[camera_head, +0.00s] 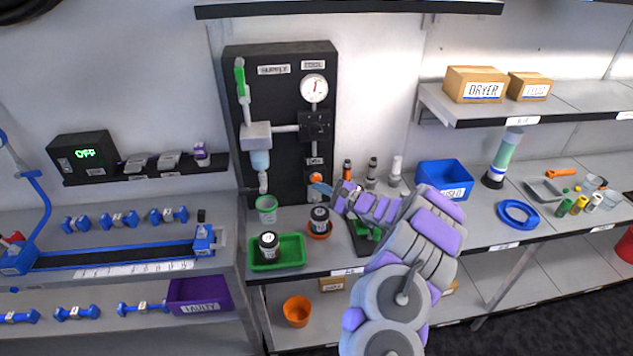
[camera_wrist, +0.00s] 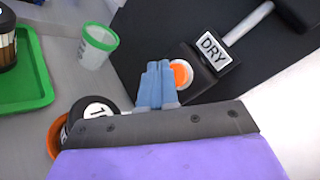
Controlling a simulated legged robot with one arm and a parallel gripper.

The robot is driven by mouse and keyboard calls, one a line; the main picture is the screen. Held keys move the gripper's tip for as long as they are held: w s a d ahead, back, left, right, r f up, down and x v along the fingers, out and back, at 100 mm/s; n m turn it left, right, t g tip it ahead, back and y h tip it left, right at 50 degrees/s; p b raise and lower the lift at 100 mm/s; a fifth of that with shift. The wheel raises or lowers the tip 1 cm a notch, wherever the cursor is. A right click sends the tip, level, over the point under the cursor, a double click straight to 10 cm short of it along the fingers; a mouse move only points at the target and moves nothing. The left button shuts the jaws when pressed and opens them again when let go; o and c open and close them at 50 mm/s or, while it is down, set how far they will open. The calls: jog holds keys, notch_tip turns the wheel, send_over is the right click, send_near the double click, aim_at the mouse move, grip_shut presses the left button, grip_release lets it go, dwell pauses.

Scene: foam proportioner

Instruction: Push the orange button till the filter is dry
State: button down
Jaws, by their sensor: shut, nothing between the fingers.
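The orange button (camera_wrist: 181,74) sits in a white ring on a black box beside a label reading DRY. It also shows small in the head view (camera_head: 315,177), on the black panel. My gripper (camera_wrist: 160,68) has its blue fingers together and empty. Its tips overlap the left edge of the button in the wrist view; I cannot tell whether they touch it. In the head view my gripper (camera_head: 322,188) is just in front of the button, reaching in from the right. A grey housing with a pale blue bowl (camera_head: 260,160), possibly the filter, hangs left on the panel.
A green-rimmed cup (camera_head: 266,209) stands below the bowl. A green tray (camera_head: 291,251) holds a black jar, and another jar (camera_head: 320,219) sits in an orange dish below my gripper. Several bottles and a blue bin (camera_head: 444,176) stand to the right.

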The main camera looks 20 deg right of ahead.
jog(key=shift+s, duration=0.15)
jog(key=shift+s+a+f+b, duration=0.15)
jog(key=shift+s+a, duration=0.25)
jog(key=shift+s, duration=0.75)
jog(key=shift+s+a+r+b, duration=0.15)
jog(key=shift+s+a, duration=0.2)
jog(key=shift+s, duration=0.8)
jog(key=shift+f, duration=0.1)
